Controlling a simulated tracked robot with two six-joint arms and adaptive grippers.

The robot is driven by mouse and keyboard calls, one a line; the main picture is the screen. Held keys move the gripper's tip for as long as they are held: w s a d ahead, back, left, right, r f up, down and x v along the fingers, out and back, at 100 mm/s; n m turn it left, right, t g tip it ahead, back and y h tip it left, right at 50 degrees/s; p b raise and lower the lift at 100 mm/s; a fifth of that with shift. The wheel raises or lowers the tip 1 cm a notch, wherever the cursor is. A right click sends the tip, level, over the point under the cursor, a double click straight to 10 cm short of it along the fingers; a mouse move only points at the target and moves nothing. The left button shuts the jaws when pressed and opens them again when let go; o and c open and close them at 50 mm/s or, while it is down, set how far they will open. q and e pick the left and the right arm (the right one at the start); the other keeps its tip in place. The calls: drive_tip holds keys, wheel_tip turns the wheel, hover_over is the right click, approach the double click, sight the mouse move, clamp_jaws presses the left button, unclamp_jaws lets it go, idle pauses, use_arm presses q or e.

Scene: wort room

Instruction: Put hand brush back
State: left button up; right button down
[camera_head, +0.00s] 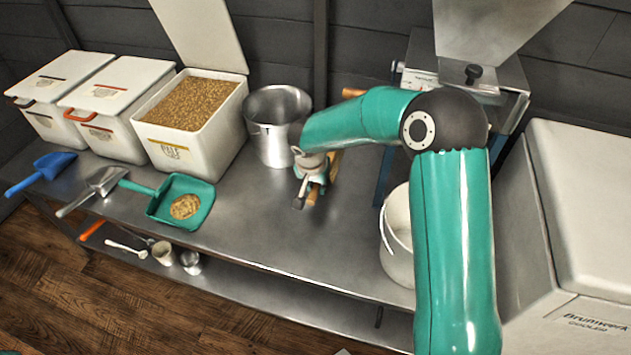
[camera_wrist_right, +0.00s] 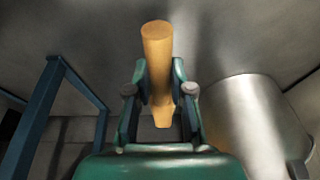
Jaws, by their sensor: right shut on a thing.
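My right gripper (camera_head: 308,192) is over the steel bench, in front of the steel pot. In the right wrist view its two fingers (camera_wrist_right: 160,100) are shut on a light wooden handle, which I take to be the hand brush (camera_wrist_right: 157,60). Small wooden parts of the brush (camera_head: 335,160) also show beside the gripper in the head view. Its bristles are hidden, and I cannot tell whether it touches the bench. My left gripper is not in view.
The steel pot (camera_head: 276,108) stands close behind the gripper. A grain bin (camera_head: 178,148), a green dustpan (camera_head: 200,215) with grain and metal scoop (camera_head: 98,185) are left. A white bucket (camera_head: 396,262) and mill (camera_head: 505,75) are right. The bench front (camera_head: 290,235) is clear.

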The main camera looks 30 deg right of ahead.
drive_tip(key=shift+f, duration=0.5)
drive_tip(key=c, duration=0.9)
unclamp_jaws()
drive_tip(key=shift+c, duration=0.2)
drive_tip(key=shift+s, duration=0.1)
drive_tip(key=shift+r, duration=0.1)
